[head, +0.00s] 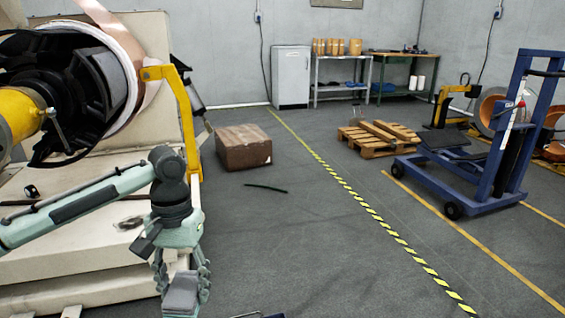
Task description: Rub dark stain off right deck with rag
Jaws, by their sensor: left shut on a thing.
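My left gripper (182,286) hangs fingers down at the right front edge of the cream machine deck (90,262). It is shut on a grey piece that looks like the rag (181,296), between its fingers. My left arm covers part of the deck. My right gripper is not in view.
A large copper foil roll (112,22) with a black hub and yellow bracket (184,115) rises above the deck. A brown box (243,146) and a dark strip (265,188) lie on the floor. A blue lift cart (470,165) and wooden pallet (375,138) stand right.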

